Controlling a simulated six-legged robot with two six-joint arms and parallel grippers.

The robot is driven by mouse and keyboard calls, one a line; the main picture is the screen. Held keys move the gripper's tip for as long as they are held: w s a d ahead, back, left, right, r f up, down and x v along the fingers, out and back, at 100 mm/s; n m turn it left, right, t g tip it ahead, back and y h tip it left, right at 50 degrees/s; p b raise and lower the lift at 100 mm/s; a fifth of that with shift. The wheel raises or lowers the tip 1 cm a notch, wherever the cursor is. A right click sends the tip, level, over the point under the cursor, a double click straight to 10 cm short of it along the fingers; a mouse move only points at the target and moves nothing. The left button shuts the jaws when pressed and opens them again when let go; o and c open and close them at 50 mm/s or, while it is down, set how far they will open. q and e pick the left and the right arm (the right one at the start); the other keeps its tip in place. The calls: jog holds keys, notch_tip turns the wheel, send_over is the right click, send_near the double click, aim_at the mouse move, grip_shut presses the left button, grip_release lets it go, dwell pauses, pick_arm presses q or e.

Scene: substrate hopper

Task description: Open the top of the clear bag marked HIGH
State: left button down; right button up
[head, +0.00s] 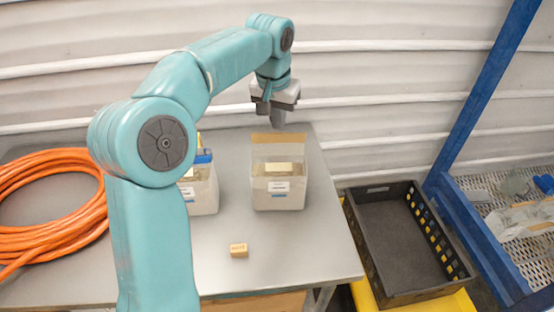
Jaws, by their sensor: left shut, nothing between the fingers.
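A pale, box-shaped bag (279,198) stands upright on the grey table, with a small label on its front. A tan panel rises at its back edge, and a pale yellow block shows at its top. A second similar bag (205,194) stands to its left, partly hidden by my arm. The labels are too small to read, so I cannot tell which bag is marked HIGH. My left gripper (278,124) points down above the back of the right-hand bag, shut and empty. I cannot tell whether it touches the tan panel. My right gripper is out of view.
A small tan block (239,250) lies on the table (310,257) in front of the bags. An orange hose coil (45,165) lies at the left. A black crate (400,240) stands right of the table, beside a blue-framed mesh shelf (530,255). The table's front right is clear.

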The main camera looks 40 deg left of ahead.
pick_arm(q)
jog(key=shift+f+b, duration=0.55)
jog(key=shift+f, duration=0.2)
dwell(0.8)
jog(key=shift+r, duration=0.1)
jog(key=shift+r+p, duration=0.2)
jog(key=shift+p, duration=0.2)
jog(key=shift+w+a+r+p, duration=0.1)
jog(key=shift+w+a+p, duration=0.2)
jog(key=shift+p, duration=0.2)
jog(key=shift+w+a+p, duration=0.7)
jog(key=shift+p, duration=0.25)
jog(key=shift+f, duration=0.3)
jog(key=shift+f+b, duration=0.45)
jog(key=shift+f, duration=0.1)
